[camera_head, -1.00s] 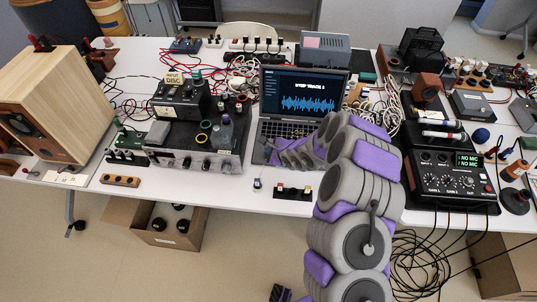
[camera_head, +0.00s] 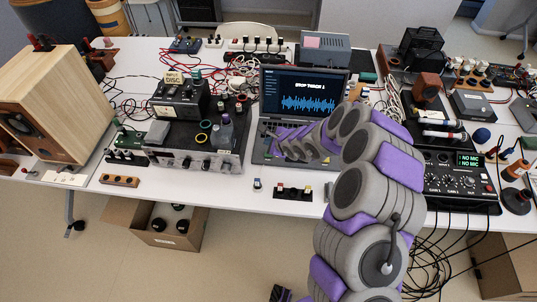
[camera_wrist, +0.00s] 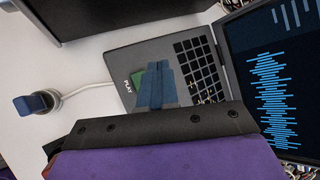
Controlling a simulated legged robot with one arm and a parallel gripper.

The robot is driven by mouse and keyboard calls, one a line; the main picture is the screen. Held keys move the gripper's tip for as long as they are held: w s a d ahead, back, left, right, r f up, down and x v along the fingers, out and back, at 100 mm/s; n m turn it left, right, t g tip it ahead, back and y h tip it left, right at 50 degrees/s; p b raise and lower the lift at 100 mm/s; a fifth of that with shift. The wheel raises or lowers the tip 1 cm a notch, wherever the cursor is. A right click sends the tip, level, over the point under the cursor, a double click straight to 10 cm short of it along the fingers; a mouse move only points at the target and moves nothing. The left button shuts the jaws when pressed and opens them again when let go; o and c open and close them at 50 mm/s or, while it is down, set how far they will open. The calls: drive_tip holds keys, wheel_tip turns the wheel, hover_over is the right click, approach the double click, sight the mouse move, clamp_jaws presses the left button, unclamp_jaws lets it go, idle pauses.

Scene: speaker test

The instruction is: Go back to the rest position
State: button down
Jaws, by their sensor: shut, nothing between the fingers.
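My gripper (camera_head: 268,136) is at the left end of my arm, over the front of the open laptop (camera_head: 266,155) in the head view. In the wrist view the dark blue fingers of my gripper (camera_wrist: 156,70) are together with nothing between them. They are above the laptop's palm rest (camera_wrist: 150,52), beside the keyboard. A green patch (camera_wrist: 138,80) with the word PLAY beside it is partly hidden behind the fingers. I cannot tell whether the fingertips touch it. The screen (camera_head: 302,92) shows a blue waveform under a white heading.
A wooden speaker (camera_head: 45,105) stands at the left, and an amplifier (camera_head: 190,160) is left of the laptop. An audio interface (camera_head: 455,185) is right of my arm. A small switch box (camera_head: 293,193) sits at the white table's front edge. Cables hang at the right.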

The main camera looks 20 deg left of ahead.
drive_tip(key=shift+r, duration=0.85)
wheel_tip(320, 180, up, 15)
drive_tip(key=s+a+n+y, duration=0.2)
drive_tip(key=n+y, duration=0.1)
drive_tip(key=n, duration=0.1)
drive_tip(key=s+d+r+n+g+y, duration=0.25)
drive_tip(key=s+r+n, duration=0.45)
drive_tip(key=s+r, duration=0.4)
drive_tip(key=s+d+r+n+g+h, duration=0.1)
drive_tip(key=s+d+n+g+h, duration=0.3)
drive_tip(key=s+d, duration=0.6)
drive_tip(key=s+d+f+h, duration=0.1)
drive_tip(key=s+d+h, duration=0.3)
drive_tip(key=s+d, duration=0.5)
drive_tip(key=s+d+f+n+h, duration=0.1)
drive_tip(key=s+d+f+h, duration=0.1)
drive_tip(key=s+d+h, duration=0.3)
drive_tip(key=s+d, duration=0.4)
drive_tip(key=d, duration=0.7)
drive_tip(key=shift+s+d+f, duration=0.15)
drive_tip(key=shift+s+f, duration=0.15)
drive_tip(key=shift+s, duration=0.1)
